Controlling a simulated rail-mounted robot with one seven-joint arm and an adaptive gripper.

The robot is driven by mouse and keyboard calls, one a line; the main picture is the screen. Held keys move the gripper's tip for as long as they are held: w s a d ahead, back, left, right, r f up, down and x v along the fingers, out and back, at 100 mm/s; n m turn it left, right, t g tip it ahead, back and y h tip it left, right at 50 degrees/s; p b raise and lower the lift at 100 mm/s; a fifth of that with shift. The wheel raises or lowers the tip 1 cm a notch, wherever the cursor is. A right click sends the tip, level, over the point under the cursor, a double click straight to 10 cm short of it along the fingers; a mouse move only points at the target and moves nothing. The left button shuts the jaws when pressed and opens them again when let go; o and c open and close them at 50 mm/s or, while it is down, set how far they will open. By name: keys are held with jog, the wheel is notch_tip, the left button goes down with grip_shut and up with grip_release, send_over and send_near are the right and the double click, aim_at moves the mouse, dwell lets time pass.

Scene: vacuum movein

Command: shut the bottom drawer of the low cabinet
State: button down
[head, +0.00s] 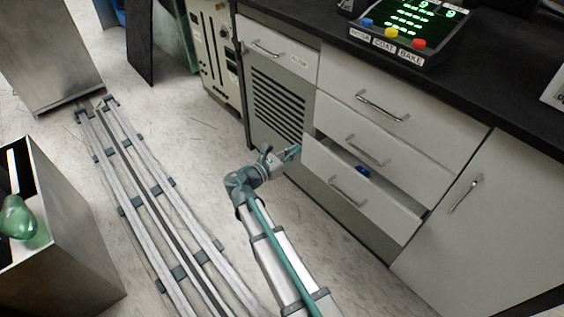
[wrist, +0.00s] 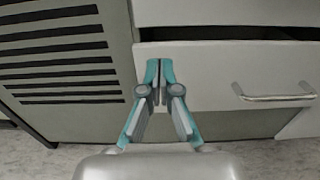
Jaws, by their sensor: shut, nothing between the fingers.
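The bottom drawer (head: 361,190) of the low cabinet (head: 405,120) stands partly open in the head view, with a dark gap along its top and a small blue item (head: 362,170) visible inside. My gripper (head: 295,150) is shut and empty at the left end of the drawer front. In the wrist view, my gripper's fingertips (wrist: 160,63) overlap the left part of the drawer front (wrist: 215,85), left of its handle (wrist: 275,97). I cannot tell whether they touch it. The drawer's interior is mostly hidden.
A vented panel (head: 278,105) is left of the drawers. The upper drawers and right door (head: 455,200) look shut. Floor rails (head: 150,190) run along the left. A metal bin (head: 60,250) with a green bottle (head: 18,220) stands at lower left. A control box (head: 405,35) sits on the counter.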

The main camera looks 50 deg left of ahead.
aim_at(311, 140)
jog(key=shift+w+b, duration=0.85)
jog(key=shift+w, duration=1.5)
jog(key=shift+w+a+r+p, duration=0.15)
jog(key=shift+w+r+p, duration=0.1)
jog(key=shift+w+p, duration=0.75)
jog(key=shift+p, duration=0.25)
jog(key=shift+w+f, duration=0.2)
jog(key=shift+w, duration=0.2)
jog(key=shift+s, duration=0.1)
